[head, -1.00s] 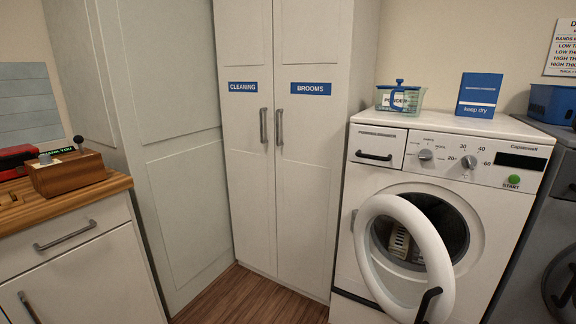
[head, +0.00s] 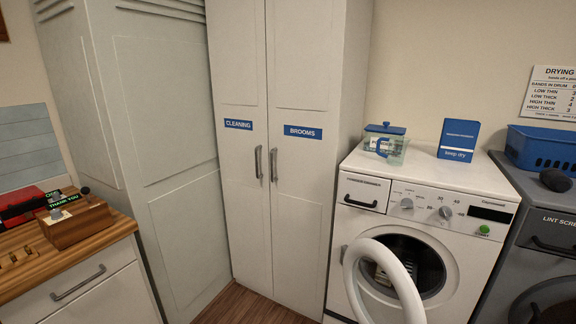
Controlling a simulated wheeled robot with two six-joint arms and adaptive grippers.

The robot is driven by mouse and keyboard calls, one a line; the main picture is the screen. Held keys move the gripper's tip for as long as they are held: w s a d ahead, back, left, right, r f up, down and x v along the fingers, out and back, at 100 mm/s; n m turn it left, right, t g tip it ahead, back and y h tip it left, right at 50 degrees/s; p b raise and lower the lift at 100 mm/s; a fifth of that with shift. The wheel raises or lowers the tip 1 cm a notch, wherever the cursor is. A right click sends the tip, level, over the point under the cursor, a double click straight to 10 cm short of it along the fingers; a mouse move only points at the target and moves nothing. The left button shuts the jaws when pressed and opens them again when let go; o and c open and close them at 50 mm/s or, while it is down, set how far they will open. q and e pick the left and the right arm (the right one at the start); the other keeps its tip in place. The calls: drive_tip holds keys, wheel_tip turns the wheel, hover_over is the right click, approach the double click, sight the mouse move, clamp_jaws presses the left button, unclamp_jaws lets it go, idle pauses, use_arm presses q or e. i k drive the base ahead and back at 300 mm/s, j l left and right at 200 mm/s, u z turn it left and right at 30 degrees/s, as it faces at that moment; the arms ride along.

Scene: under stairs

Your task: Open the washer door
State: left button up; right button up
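The white washer (head: 442,206) stands at the right in the head view, with a drawer at its upper left and a green start button. Its round door (head: 380,284) is a white ring swung open on its left side, standing out in front of the drum opening (head: 414,262). A light, slotted thing shows through the ring, inside the dark drum. The lower part of the door is cut off by the picture's bottom edge. Neither of my grippers is in view.
A grey dryer (head: 540,240) stands right of the washer, with a blue basket (head: 541,147) on top. A powder box (head: 385,144) and a blue sign (head: 458,139) stand on the washer. A tall cabinet (head: 290,200) and a wooden-topped counter (head: 70,240) are to the left.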

sight(413, 311)
drive_tip(key=l, duration=1.55)
drive_tip(key=l+u, duration=0.15)
drive_tip(key=l, duration=1.35)
drive_tip(key=k+l, duration=0.1)
drive_tip(key=l, duration=1.45)
drive_tip(key=u, duration=2.3)
